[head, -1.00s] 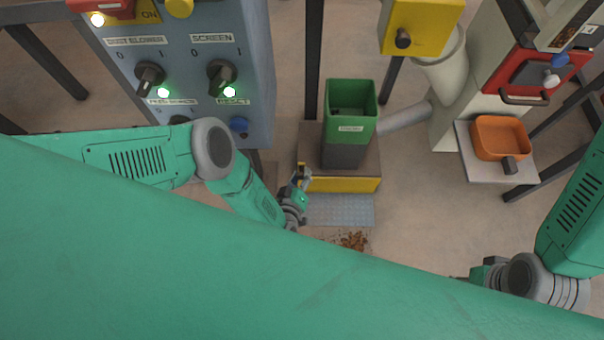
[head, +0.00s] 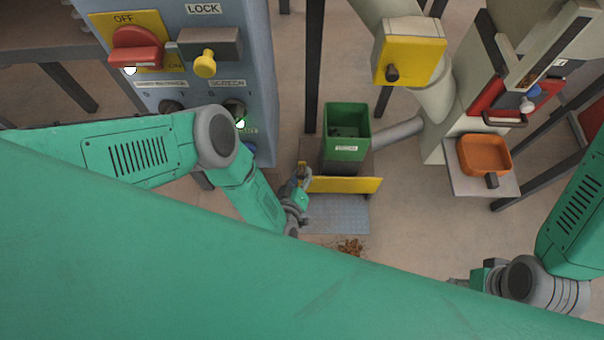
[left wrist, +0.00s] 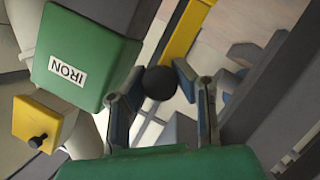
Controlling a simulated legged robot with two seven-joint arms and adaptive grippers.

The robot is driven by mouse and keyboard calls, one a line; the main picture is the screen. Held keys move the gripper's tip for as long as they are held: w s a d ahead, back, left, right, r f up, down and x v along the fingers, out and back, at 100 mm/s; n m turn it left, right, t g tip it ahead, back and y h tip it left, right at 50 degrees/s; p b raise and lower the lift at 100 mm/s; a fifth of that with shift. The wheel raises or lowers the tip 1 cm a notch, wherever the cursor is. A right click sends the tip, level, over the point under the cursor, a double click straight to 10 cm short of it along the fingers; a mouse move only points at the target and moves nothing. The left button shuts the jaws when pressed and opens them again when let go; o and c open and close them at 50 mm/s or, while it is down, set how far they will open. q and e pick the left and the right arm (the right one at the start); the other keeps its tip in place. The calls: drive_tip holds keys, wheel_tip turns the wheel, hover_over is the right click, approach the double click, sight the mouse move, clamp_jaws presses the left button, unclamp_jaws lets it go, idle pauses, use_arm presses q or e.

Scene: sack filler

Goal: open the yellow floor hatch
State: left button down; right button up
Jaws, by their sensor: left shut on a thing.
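The yellow hatch panel (head: 345,185) is low, at the foot of a green bin, above a grey checkered plate (head: 338,214). It looks tilted, its right end jutting past the box behind it. My left gripper (head: 299,187) is at the panel's left end, small and partly hidden by its own arm. In the left wrist view its fingers (left wrist: 160,88) are shut on a dark round knob (left wrist: 160,82). A yellow strip (left wrist: 186,30) runs just beyond the knob. My right gripper (head: 478,276) is at the lower right, away from the hatch, its fingers mostly hidden.
The green bin (head: 346,131) stands directly behind the hatch; it also shows in the left wrist view (left wrist: 85,50). A blue-grey control cabinet (head: 225,80) is close to my left arm. An orange tray (head: 483,155) is at the right. Brown debris (head: 350,247) lies on the open floor.

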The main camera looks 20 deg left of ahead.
use_arm(q)
drive_tip(key=c, duration=1.2)
unclamp_jaws()
use_arm(e)
drive_tip(key=shift+s, duration=0.1)
use_arm(q)
drive_tip(key=shift+f, duration=0.1)
